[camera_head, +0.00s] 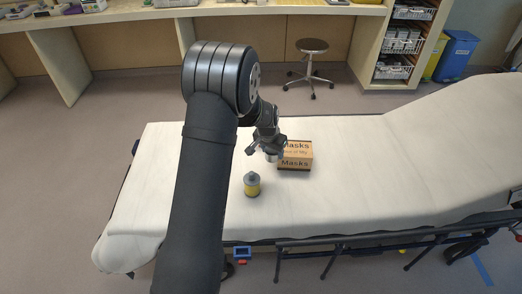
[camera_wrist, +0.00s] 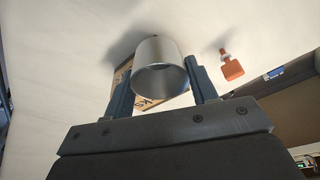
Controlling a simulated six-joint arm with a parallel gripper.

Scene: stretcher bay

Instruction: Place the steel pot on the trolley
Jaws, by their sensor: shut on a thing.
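The steel pot (camera_wrist: 158,62) is a small silvery cylinder between the two fingers of my gripper (camera_wrist: 160,88) in the wrist view, its round open end facing the camera. My gripper is shut on it. In the head view my gripper (camera_head: 268,150) is over the middle of the white-covered trolley (camera_head: 350,150), just left of the masks box, and only a small part of the pot (camera_head: 271,158) shows below the fingers. A shadow lies beside the pot on the sheet; I cannot tell whether the pot touches it.
A cardboard masks box (camera_head: 295,162) stands close right of my gripper, partly behind the pot in the wrist view. A yellow container with a grey top (camera_head: 252,186) stands nearer the front edge. An orange object (camera_wrist: 232,68) shows in the wrist view. The sheet's right part is clear.

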